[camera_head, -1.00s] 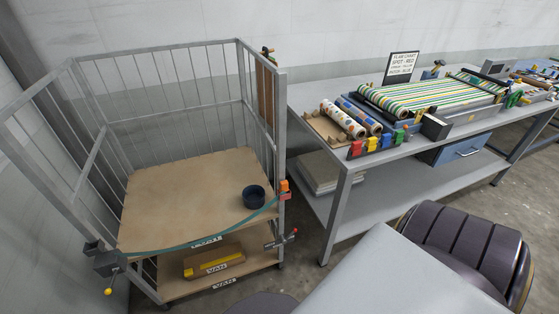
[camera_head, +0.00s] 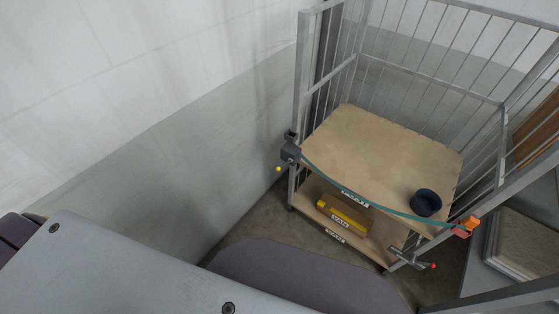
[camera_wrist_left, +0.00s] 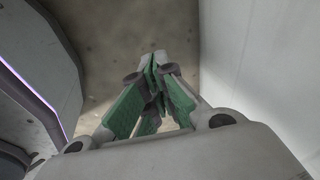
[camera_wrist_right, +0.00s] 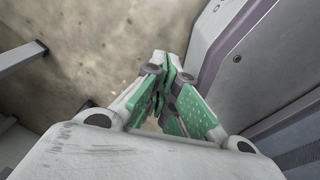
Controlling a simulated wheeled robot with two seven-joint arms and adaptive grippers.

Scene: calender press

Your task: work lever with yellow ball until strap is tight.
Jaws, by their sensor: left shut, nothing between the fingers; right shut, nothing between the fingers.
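In the head view the yellow ball (camera_head: 279,169) sits at the end of a short lever below a dark grey ratchet box (camera_head: 290,151) on the cage cart's left front post. A green strap (camera_head: 385,209) runs from the box across the cart's front to an orange fitting (camera_head: 469,224) on the right post. The strap sags in the middle. My left gripper (camera_wrist_left: 155,62) is shut and empty above bare floor in the left wrist view. My right gripper (camera_wrist_right: 162,62) is shut and empty above the floor in the right wrist view. Neither gripper shows in the head view.
The cart's upper shelf (camera_head: 370,150) carries a dark blue round container (camera_head: 426,203). A box with a yellow item (camera_head: 342,213) is on the lower shelf. A red-tipped latch (camera_head: 412,259) sticks out at lower right. A wall (camera_head: 150,130) stands close on the left.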

